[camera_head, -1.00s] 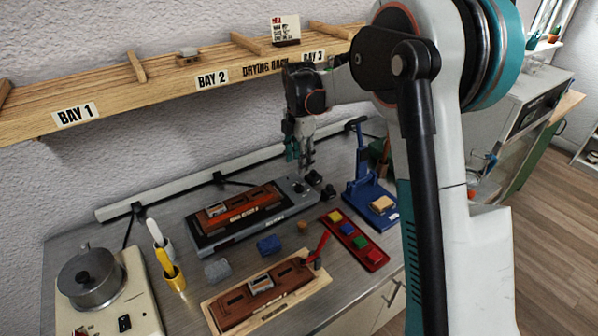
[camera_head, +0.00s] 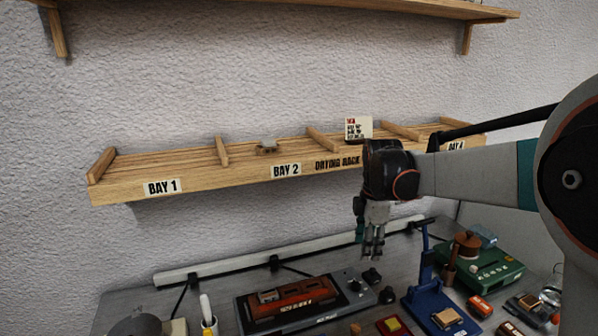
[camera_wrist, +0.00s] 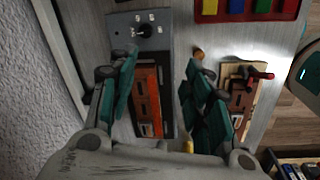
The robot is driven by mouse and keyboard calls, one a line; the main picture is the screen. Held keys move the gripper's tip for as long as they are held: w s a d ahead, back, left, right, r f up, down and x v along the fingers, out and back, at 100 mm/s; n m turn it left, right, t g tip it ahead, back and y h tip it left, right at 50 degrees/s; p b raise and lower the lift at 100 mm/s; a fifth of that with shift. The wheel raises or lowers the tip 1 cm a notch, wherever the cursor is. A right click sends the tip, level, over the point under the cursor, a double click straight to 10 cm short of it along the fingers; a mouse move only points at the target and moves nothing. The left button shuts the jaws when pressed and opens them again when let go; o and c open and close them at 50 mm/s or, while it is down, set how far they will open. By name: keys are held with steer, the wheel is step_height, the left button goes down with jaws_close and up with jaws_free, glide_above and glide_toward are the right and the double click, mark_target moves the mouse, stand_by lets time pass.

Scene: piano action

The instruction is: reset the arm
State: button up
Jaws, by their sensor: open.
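My gripper (camera_head: 373,247) hangs from my arm in front of the drying rack (camera_head: 232,176), fingers pointing down, above the workbench. It is empty. In the wrist view its two teal fingers (camera_wrist: 160,90) stand well apart, with nothing between them. Below them lie a red-brown block on a grey device (camera_wrist: 140,35) and, to the right, a second brown block on a wooden base (camera_wrist: 238,85). In the head view the grey device (camera_head: 350,290) with its red-brown block (camera_head: 292,300) is below and left of my gripper.
A blue press (camera_head: 425,290) and a green device (camera_head: 490,268) stand to the right of my gripper. A pot (camera_head: 140,326) is cut off at the lower left. A small card (camera_head: 358,128) stands on the rack. An upper shelf (camera_head: 400,8) runs along the wall.

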steer(key=s+r+m+t, duration=0.2)
steer(key=s+m, duration=0.4)
steer(key=s, duration=0.4)
steer(key=s+r+m+t, duration=0.25)
steer(key=s+m, duration=0.35)
steer(key=s, duration=0.4)
steer(key=s+f+m+t, duration=0.1)
steer(key=s+f+m, duration=0.2)
steer(key=s+m, duration=0.2)
steer(key=s, duration=0.3)
steer(key=shift+s+f+m, duration=0.15)
steer(key=shift+f+m, duration=0.1)
steer(key=shift+m, duration=0.15)
